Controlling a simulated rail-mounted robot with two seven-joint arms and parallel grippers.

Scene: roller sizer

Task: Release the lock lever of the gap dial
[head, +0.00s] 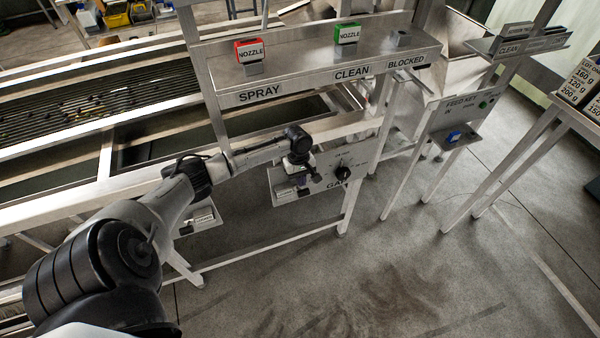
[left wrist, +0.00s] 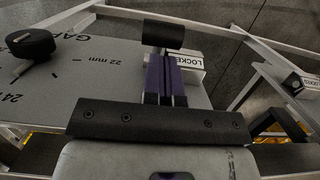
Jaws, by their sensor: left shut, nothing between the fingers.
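The gap dial, a black round knob, sits on a grey panel (head: 360,160) in the head view (head: 343,174). In the left wrist view the dial (left wrist: 30,42) is at the upper left, beside printed mm marks. A black cylinder (left wrist: 163,34), seemingly the lock lever's grip, stands just beyond my left fingertips; contact cannot be told. A white block marked LOCKED (left wrist: 188,68) is partly hidden behind the fingers. My left gripper (head: 300,178) is left of the dial, over the panel; its purple fingers (left wrist: 166,68) are shut and empty. My right gripper is not in view.
A shelf (head: 320,62) with red (head: 250,50) and green (head: 347,34) nozzle blocks is above the panel. A second white-labelled block (head: 203,218) is lower left. A feed key stand (head: 455,115) is to the right. The floor in front is clear.

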